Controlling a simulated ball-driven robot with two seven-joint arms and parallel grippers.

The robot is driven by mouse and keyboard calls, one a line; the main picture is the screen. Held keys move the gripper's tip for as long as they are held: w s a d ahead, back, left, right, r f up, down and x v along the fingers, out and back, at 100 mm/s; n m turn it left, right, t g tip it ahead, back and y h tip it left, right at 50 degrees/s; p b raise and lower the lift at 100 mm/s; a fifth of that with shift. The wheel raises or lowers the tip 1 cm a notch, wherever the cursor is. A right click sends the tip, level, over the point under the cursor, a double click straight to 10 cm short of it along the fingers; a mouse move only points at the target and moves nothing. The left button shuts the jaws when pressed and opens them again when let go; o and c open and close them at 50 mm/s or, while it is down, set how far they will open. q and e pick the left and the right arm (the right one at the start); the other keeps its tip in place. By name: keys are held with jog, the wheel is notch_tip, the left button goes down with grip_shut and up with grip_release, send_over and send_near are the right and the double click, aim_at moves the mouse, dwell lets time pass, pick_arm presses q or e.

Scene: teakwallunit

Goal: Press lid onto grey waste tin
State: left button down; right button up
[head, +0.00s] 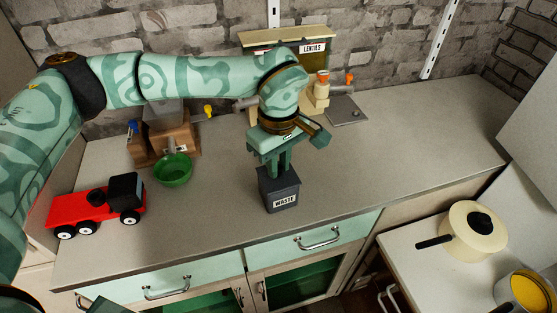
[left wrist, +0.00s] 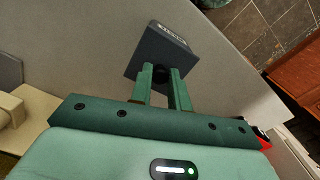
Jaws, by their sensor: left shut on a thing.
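The grey waste tin (head: 283,196) stands upright on the countertop near its front edge, with a white WASTE label facing front. My left gripper (head: 277,173) points down at the tin's top. In the left wrist view, its two fingers (left wrist: 161,74) are shut on the small dark knob of the lid (left wrist: 147,58). The lid is dark grey like the tin (left wrist: 174,34) and lies at its top. I cannot tell whether it is fully seated or a thin gap remains.
A red toy truck (head: 88,207) and a green bowl (head: 173,170) stand left on the countertop (head: 420,140). Dispensers, one labelled LENTILS (head: 313,48), line the back wall. The counter right of the tin is clear. A cream pot (head: 470,235) stands lower right.

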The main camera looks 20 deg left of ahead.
dwell(0.6)
dwell(0.3)
pick_arm(q)
jog(key=c, duration=0.8)
grip_release()
jog(key=shift+o, duration=0.2)
jog(key=shift+r+p, duration=2.95)
jog(key=shift+r, duration=0.55)
grip_shut()
